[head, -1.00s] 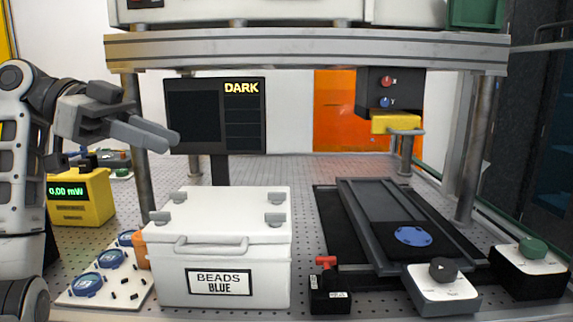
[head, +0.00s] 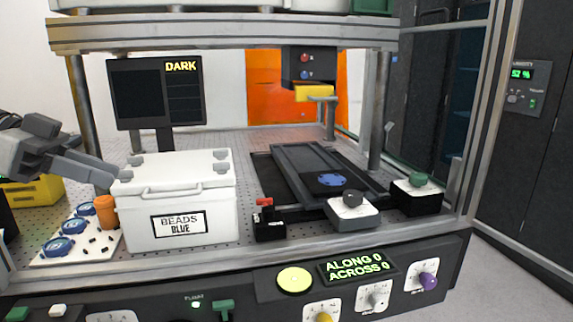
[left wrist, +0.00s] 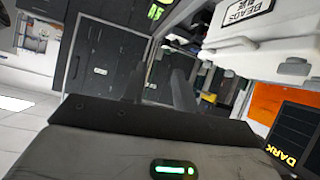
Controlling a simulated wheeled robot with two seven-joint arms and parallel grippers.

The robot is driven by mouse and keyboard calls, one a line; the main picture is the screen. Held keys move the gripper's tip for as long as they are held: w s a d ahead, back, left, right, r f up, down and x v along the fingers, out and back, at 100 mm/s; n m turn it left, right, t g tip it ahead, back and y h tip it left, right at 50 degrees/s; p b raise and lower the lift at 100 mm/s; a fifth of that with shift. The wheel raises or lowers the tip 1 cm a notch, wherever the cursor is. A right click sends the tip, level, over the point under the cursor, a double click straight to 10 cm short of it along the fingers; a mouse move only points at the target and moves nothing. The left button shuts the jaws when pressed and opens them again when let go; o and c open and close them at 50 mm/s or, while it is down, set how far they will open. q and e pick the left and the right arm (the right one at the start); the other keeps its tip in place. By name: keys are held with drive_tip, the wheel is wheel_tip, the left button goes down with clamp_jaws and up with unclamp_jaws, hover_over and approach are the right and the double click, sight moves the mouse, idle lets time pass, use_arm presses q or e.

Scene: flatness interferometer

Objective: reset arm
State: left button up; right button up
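My left gripper (head: 108,172) comes in from the left edge, in front of the left post and beside the white lidded box (head: 182,200) labelled BEADS BLUE. In the left wrist view its two fingers (left wrist: 158,86) stand apart with nothing seen between them. It looks open and empty. My right gripper and arm are in neither view.
A monitor (head: 155,92) reading DARK stands behind the box. A dark slide stage (head: 305,165), a red-topped black block (head: 268,225) and two knobbed boxes fill the right of the perforated table. A front panel (head: 358,268) reads ALONG 0, ACROSS 0.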

use_arm(q)
drive_tip(key=s+d+f+n+y, duration=0.2)
drive_tip(key=f, duration=0.8)
drive_tip(key=s+d+f+n+y, duration=0.2)
drive_tip(key=f, duration=0.8)
drive_tip(key=s+d+f+n+y, duration=0.2)
drive_tip(key=d+f, duration=0.1)
drive_tip(key=f, duration=0.7)
drive_tip(key=s+f+n+y, duration=0.2)
drive_tip(key=s+f+y, duration=0.15)
drive_tip(key=s, duration=0.55)
drive_tip(key=s+f+n+y, duration=0.25)
drive_tip(key=s+f, duration=0.25)
drive_tip(key=s, duration=0.4)
drive_tip(key=w+d+f+t+h, duration=0.3)
drive_tip(key=w+d+f+t, duration=0.2)
drive_tip(key=w+t, duration=0.1)
drive_tip(key=shift+w+f+t+h, duration=0.3)
drive_tip(key=shift+w+f, duration=0.05)
drive_tip(key=shift+f, duration=0.05)
